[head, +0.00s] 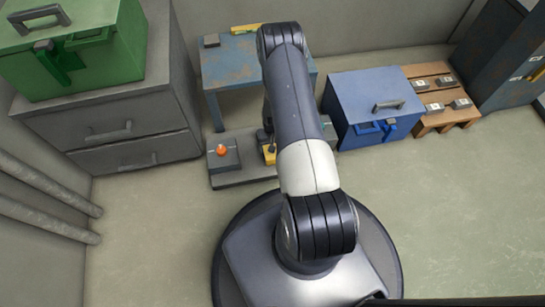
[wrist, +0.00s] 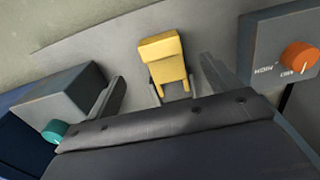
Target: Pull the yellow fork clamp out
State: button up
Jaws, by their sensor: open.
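The yellow fork clamp (wrist: 165,62) lies on a grey base plate in the wrist view, with its block end away from me and its two prongs toward my gripper. My gripper (wrist: 162,88) is open, with one finger on each side of the clamp and a gap visible on both sides. In the head view the clamp (head: 269,155) shows only in part beside my arm, and my arm hides the gripper. I cannot tell what the prongs fit into.
A grey box with an orange knob (wrist: 300,55) stands right of my gripper. Another grey box with a teal knob (wrist: 55,131) is at left. In the head view, a blue chest (head: 370,100), a blue table (head: 232,62) and grey drawers (head: 110,125) surround the base plate (head: 240,178). Open floor lies at right.

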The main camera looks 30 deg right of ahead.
aim_at(274, 156)
notch_tip(274, 156, down, 10)
jog(key=b, duration=0.3)
jog(key=shift+r, duration=0.2)
jog(key=c, duration=1.4)
jog(key=shift+s+a+p, duration=0.1)
jog(key=shift+s+a, duration=0.15)
jog(key=shift+s, duration=0.6)
jog(key=shift+s+a+p, duration=0.15)
jog(key=shift+s+a, duration=0.1)
jog(key=shift+s, duration=0.55)
jog(key=shift+s+a+p, duration=0.1)
jog(key=shift+s+a, duration=0.15)
jog(key=shift+s, duration=0.6)
jog(key=o, duration=1.4)
jog(key=shift+w, duration=0.1)
notch_tip(274, 156, up, 11)
jog(key=p, duration=0.4)
jog(key=shift+f, duration=0.2)
